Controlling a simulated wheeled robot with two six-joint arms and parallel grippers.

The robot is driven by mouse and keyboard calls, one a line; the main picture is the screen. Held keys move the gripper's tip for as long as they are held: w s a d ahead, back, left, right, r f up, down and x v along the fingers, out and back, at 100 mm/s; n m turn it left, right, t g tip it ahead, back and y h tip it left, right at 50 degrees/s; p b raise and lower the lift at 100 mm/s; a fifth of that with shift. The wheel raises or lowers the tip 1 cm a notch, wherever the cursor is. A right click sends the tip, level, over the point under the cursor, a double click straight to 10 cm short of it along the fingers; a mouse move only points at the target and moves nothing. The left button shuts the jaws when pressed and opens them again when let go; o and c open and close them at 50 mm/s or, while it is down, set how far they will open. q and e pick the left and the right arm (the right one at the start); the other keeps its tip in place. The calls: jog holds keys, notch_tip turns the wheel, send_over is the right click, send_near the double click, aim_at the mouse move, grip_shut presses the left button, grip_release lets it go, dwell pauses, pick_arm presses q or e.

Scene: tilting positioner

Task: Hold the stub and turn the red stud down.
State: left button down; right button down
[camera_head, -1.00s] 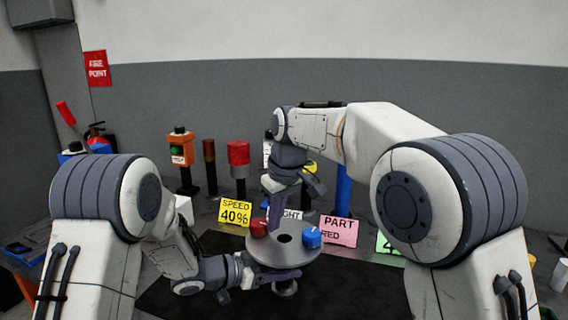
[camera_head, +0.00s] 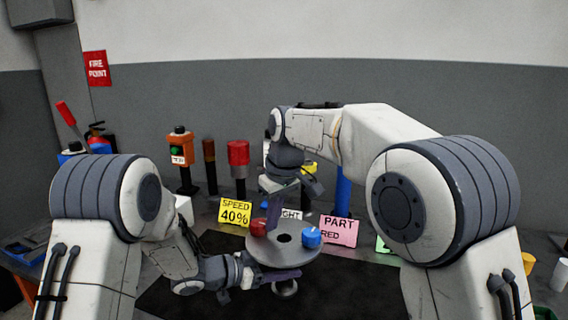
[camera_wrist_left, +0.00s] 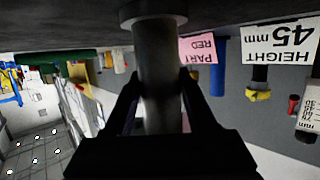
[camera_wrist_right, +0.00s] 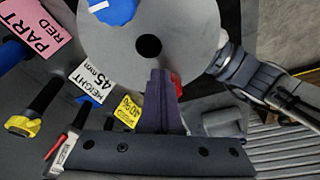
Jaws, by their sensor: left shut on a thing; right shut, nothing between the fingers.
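The grey round disc (camera_head: 285,253) has a dark centre hole. The red stud (camera_head: 258,228) stands on its left side and the blue stud (camera_head: 311,238) on its right. My left gripper (camera_wrist_left: 160,92) is shut around the grey cylindrical stub (camera_wrist_left: 158,60), below the disc. My right gripper (camera_head: 272,222) is shut and empty over the disc, close beside the red stud. In the right wrist view its fingers (camera_wrist_right: 160,74) partly hide the red stud (camera_wrist_right: 177,84); whether they touch it I cannot tell.
Behind the disc stand a yellow speed sign (camera_head: 235,212), a pink part sign (camera_head: 339,231) and a partly hidden height sign (camera_wrist_right: 92,82). A red-topped post (camera_head: 238,153) and an orange button box (camera_head: 180,150) stand further back.

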jog(key=shift+s+a, duration=0.2)
jog(key=shift+a, duration=0.05)
jog(key=shift+s+a, duration=0.35)
jog(key=shift+s, duration=0.05)
jog(key=shift+s+a, duration=0.1)
jog(key=shift+a, duration=0.1)
jog(key=shift+s+a, duration=0.1)
jog(key=shift+a, duration=0.2)
dwell(0.4)
jog(key=shift+s+r, duration=0.1)
jog(key=shift+s+d, duration=0.15)
jog(key=shift+s, duration=0.1)
jog(key=shift+w+a+v, duration=0.1)
jog(key=shift+w+v, duration=0.05)
jog(key=shift+v, duration=0.8)
jog(key=shift+w+a+v, duration=0.15)
jog(key=shift+w+v, duration=0.05)
jog(key=shift+v, duration=0.75)
jog(key=shift+w+a+v, duration=0.1)
jog(key=shift+w+v, duration=0.05)
jog(key=shift+v, duration=0.85)
jog(key=shift+r, duration=0.15)
